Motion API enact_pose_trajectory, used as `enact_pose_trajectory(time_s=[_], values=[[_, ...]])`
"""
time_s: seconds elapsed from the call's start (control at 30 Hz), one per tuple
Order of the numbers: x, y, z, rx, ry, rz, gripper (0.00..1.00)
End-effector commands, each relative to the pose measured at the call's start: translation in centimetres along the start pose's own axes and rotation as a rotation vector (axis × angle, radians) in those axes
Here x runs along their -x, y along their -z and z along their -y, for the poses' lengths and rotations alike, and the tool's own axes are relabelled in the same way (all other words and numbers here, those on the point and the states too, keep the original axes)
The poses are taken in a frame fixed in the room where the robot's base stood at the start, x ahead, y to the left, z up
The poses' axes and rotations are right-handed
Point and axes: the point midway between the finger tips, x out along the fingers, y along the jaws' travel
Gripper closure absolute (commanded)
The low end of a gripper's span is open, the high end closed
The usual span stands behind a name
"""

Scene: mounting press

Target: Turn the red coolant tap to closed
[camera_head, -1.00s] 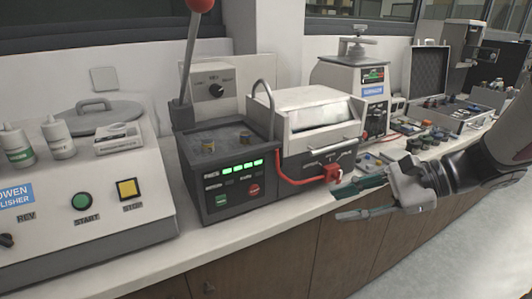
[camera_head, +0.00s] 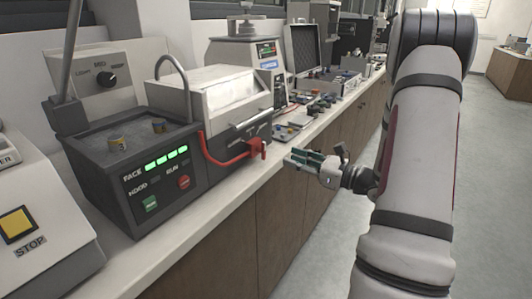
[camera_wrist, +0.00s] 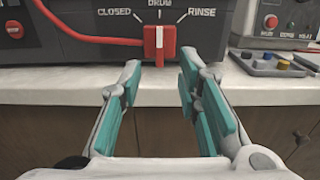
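The red coolant tap (camera_wrist: 159,42) is on the front of the dark machine base in the wrist view, at the end of a red hose (camera_wrist: 90,38). Labels CLOSED, a partly cut-off middle word and RINSE fan out above it. Its white mark points straight up, at the middle label. The tap (camera_head: 257,148) also shows in the head view, low on the machine's front. My gripper (camera_wrist: 158,75) is open, its teal-padded fingers spread with nothing between them. The tap lies ahead of the gap, apart from the fingers. In the head view my gripper (camera_head: 288,158) is right of the tap.
The counter edge (camera_wrist: 70,80) runs below the tap. A tray with coloured pieces (camera_wrist: 270,64) lies to the right. The press with a silver lid (camera_head: 215,90) stands above the tap. The floor (camera_head: 480,200) at right is open.

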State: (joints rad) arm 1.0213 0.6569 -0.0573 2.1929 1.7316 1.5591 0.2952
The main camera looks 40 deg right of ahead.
Motion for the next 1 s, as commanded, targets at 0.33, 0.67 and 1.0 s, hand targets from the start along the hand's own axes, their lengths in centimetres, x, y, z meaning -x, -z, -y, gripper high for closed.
enact_pose_trajectory(time_s=[0.33, 0.67, 1.0], values=[[-6.8, 0.0, -0.1, 0.001, -0.005, 0.001, 0.69], [-9.4, 0.0, -0.1, 0.001, -0.002, 0.000, 0.69], [-9.5, 0.0, -0.1, 0.001, -0.002, 0.000, 0.85]])
